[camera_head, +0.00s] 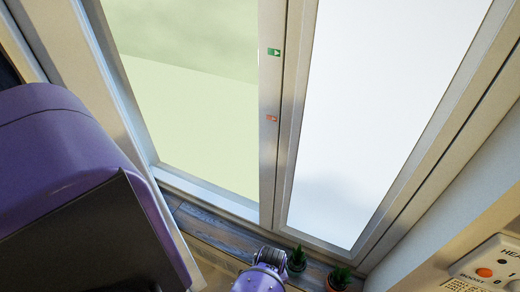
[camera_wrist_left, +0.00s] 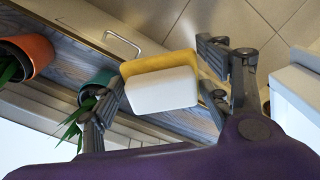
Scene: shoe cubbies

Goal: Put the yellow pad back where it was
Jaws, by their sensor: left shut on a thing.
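The yellow pad (camera_wrist_left: 180,62) shows in the left wrist view as a small block with a yellow layer and a white face (camera_wrist_left: 162,91). My left gripper (camera_wrist_left: 162,78) is shut on it, with one dark finger on each side. The pad is held above a blue-grey wooden sill or shelf, apart from it as far as I can tell. In the head view neither the pad nor the gripper jaws can be made out. My right gripper is in neither view.
An orange plant pot (camera_wrist_left: 30,53) and a teal plant pot (camera_wrist_left: 98,82) stand near the pad on the wooden surface. Potted plants (camera_head: 297,260) (camera_head: 340,278) also show below the window (camera_head: 270,150) in the head view. A white control box (camera_head: 492,266) is at the right.

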